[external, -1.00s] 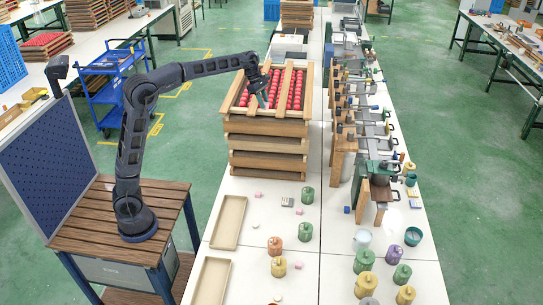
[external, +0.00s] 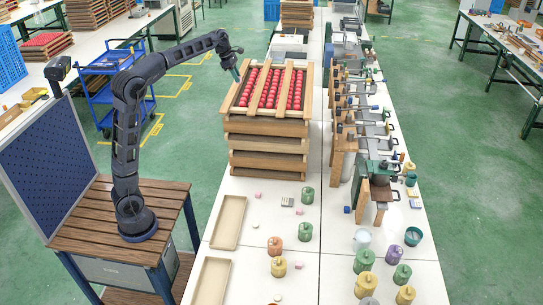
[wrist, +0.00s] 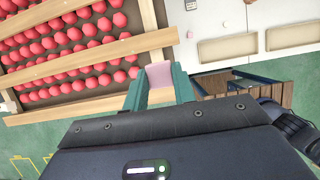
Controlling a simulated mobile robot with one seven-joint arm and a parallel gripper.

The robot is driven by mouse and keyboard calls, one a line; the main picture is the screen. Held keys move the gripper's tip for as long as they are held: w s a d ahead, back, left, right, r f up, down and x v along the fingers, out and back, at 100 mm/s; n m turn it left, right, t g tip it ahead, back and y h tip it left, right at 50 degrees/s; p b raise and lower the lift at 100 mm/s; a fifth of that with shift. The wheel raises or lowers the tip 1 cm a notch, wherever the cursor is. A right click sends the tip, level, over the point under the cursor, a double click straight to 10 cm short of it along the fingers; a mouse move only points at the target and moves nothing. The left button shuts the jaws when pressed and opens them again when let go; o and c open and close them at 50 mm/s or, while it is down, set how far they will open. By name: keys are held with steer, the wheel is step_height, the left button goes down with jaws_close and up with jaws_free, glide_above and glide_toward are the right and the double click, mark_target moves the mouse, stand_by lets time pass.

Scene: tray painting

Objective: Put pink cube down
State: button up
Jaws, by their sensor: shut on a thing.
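My gripper (external: 236,73) is raised at the left edge of the top tray of the wooden stack. In the wrist view, its green fingers (wrist: 160,92) are shut on a pink cube (wrist: 159,73), held between the fingertips. The held cube is too small to make out in the external view. Other small pink cubes lie on the white table, one near the long beige tray (external: 257,195) and one near the front (external: 298,265).
The top wooden tray (external: 224,109) holds rows of red balls under wooden slats. Two shallow beige trays (external: 217,244) (external: 195,298) lie on the table's left side. Several coloured jars, including a green one (external: 307,194), stand nearby. Clamps (external: 372,129) line the right.

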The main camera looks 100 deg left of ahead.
step_height(320, 180, down, 15)
stand_by(0.6)
steer(key=shift+f, duration=0.15)
steer(key=o, duration=0.9)
steer(key=shift+o, duration=0.2)
steer(key=v, duration=1.2)
